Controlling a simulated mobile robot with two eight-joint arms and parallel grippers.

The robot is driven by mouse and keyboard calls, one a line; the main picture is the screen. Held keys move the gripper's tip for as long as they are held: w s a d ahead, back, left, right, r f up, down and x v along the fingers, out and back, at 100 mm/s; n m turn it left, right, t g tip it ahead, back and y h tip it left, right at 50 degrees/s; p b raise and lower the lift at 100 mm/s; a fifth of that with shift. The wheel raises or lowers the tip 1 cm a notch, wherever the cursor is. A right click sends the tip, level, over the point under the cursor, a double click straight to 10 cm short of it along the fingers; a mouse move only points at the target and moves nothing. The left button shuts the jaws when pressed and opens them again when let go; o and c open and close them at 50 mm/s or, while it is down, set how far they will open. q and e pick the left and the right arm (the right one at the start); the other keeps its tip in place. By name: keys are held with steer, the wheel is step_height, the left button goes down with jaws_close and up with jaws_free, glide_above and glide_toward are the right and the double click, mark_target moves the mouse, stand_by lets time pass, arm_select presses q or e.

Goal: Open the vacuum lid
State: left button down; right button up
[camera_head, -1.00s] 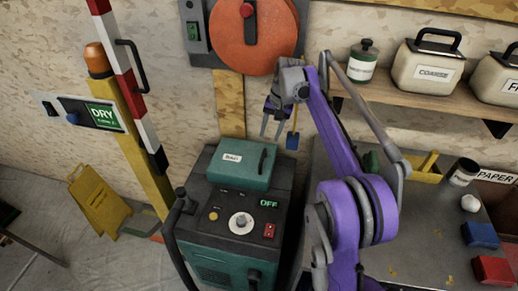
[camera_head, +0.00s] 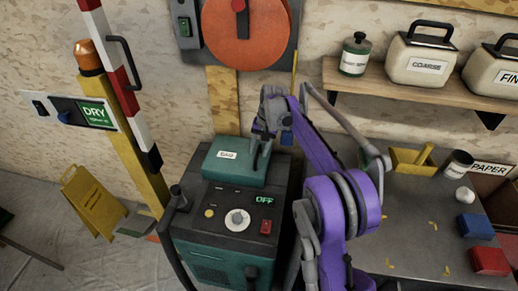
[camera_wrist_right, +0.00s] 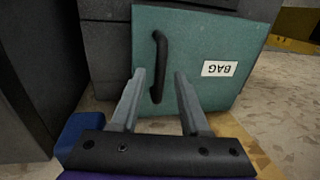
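The vacuum (camera_head: 215,245) is a dark grey and green machine. Its green lid (camera_head: 226,168) on top carries a label that reads BAG in the right wrist view and looks closed. The lid's black handle (camera_wrist_right: 158,66) lies between the fingers of my right gripper (camera_wrist_right: 158,78) in the right wrist view; the fingers are apart, with gaps on both sides of the handle. In the head view my right gripper (camera_head: 258,158) is over the lid's right side, hiding the handle. My left gripper is not in view.
A grey bench (camera_head: 425,235) with red and blue blocks stands to the right. A shelf (camera_head: 460,90) with canisters is above it. A yellow post (camera_head: 130,140) with a striped bar and a yellow floor sign (camera_head: 95,202) stand left.

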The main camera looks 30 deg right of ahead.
jaws_close()
stand_by(1.2)
